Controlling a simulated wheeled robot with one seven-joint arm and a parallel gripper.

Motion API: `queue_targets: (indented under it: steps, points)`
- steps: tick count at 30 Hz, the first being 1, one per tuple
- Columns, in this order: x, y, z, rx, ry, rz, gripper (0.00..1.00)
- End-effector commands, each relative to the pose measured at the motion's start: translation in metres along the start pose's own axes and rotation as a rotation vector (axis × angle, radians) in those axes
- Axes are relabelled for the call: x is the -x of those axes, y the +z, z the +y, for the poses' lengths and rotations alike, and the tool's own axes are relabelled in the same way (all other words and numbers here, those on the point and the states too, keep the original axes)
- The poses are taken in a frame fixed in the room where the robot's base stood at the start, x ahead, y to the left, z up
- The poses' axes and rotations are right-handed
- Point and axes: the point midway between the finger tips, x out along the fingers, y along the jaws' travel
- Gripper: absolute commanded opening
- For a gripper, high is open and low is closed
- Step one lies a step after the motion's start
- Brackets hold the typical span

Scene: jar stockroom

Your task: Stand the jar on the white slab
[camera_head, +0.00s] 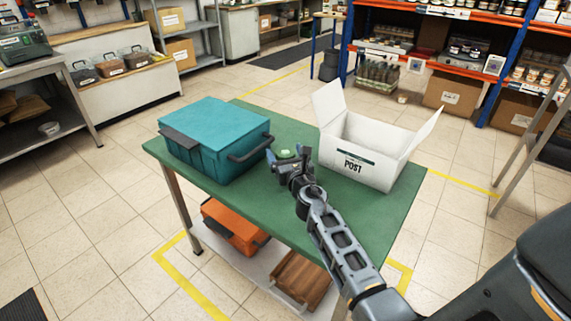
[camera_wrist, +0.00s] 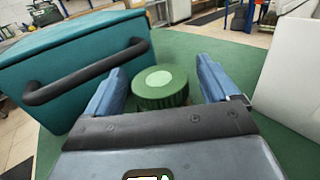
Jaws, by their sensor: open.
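The jar (camera_wrist: 160,86) has a ribbed green lid with a paler green disc on top. In the wrist view it stands on the green table between my two blue fingers, with a gap on each side. Its lower part is hidden by my gripper (camera_wrist: 160,80). In the head view only the jar's pale green top (camera_head: 285,153) shows, at my gripper (camera_head: 284,160). My gripper is open and holds nothing. I cannot make out a white slab in either view.
On the green table (camera_head: 375,235), a teal toolbox (camera_head: 215,125) stands close left of the jar and an open white POST box (camera_head: 362,155) stands to the right. The table's front right is clear. An orange case (camera_head: 232,222) and a wooden crate (camera_head: 302,280) lie on the lower shelf.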

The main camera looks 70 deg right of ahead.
Motion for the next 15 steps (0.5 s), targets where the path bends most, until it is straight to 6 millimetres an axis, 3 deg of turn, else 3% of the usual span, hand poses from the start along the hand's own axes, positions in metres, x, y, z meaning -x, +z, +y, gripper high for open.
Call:
queue_targets:
  steps: [2,15]
  points:
    - [0.0001,0.0,0.0001,0.0,0.0,0.0,0.82]
    - [0.0002,0.0004,0.0002,-0.001,0.0,-0.001,0.4]
